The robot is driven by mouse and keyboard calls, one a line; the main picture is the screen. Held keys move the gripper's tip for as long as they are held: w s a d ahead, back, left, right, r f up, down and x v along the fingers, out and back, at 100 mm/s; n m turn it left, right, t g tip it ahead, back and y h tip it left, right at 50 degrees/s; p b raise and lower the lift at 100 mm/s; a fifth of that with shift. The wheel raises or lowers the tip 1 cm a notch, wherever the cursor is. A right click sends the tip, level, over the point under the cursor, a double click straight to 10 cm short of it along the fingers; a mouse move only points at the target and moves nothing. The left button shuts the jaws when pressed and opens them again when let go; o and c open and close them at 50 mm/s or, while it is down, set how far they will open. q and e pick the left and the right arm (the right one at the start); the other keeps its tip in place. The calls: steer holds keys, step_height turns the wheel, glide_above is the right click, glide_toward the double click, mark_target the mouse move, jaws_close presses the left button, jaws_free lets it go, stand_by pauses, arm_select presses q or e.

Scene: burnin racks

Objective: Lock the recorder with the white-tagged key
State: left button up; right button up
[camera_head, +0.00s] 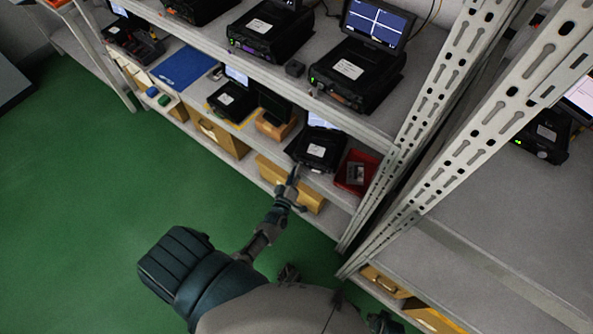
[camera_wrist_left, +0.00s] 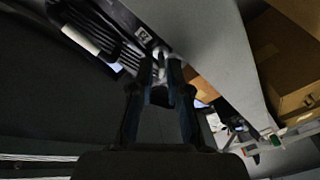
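A black recorder (camera_head: 318,148) with a white label and a lit screen stands on the middle shelf, at the right end. My left gripper (camera_head: 294,178) is at its front edge; I cannot tell in the head view whether they touch. In the left wrist view, the fingers (camera_wrist_left: 161,70) come close together around a small pale grey piece (camera_wrist_left: 158,66), which looks like the key. The recorder's dark ribbed body (camera_wrist_left: 105,32) is just beyond the fingertips. A white tag cannot be made out.
A red bin (camera_head: 356,172) stands right of the recorder, near the perforated rack post (camera_head: 400,150). A small cardboard box (camera_head: 275,125) is to its left. More recorders (camera_head: 358,75) stand on the upper shelf. Yellow drawers (camera_head: 290,186) are below. The green floor (camera_head: 90,220) is clear.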

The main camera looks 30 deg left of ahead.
arm_select(q)
steer(key=v, duration=1.1)
steer(key=shift+s, duration=0.2)
arm_select(e)
steer(key=shift+s+a, duration=0.1)
arm_select(q)
steer(key=shift+d, duration=0.1)
steer(key=s+d+f+m+g+h+p, duration=0.1)
steer(key=s+d+f+m+g+h, duration=0.1)
steer(key=d+f+m+g+h, duration=0.3)
steer(key=s+d+f+m+g+p, duration=0.1)
steer(key=s+d+f+m+g, duration=0.15)
steer(key=f, duration=0.45)
steer(key=s+f+m+g, duration=0.3)
steer(key=s+f+g, duration=0.1)
steer(key=s, duration=0.3)
steer(key=s+a+f+m+g+y+p, duration=0.1)
steer(key=s+f+m+g, duration=0.2)
steer(key=s, duration=0.5)
steer(key=shift+s+f+g, duration=0.3)
steer(key=shift+f+g, duration=0.35)
steer(key=shift+f, duration=0.2)
arm_select(e)
steer(key=s+f, duration=0.3)
steer(key=f, duration=0.3)
steer(key=shift+s+d+f, duration=0.25)
steer(key=shift+s+f, duration=0.05)
steer(key=shift+f, duration=0.05)
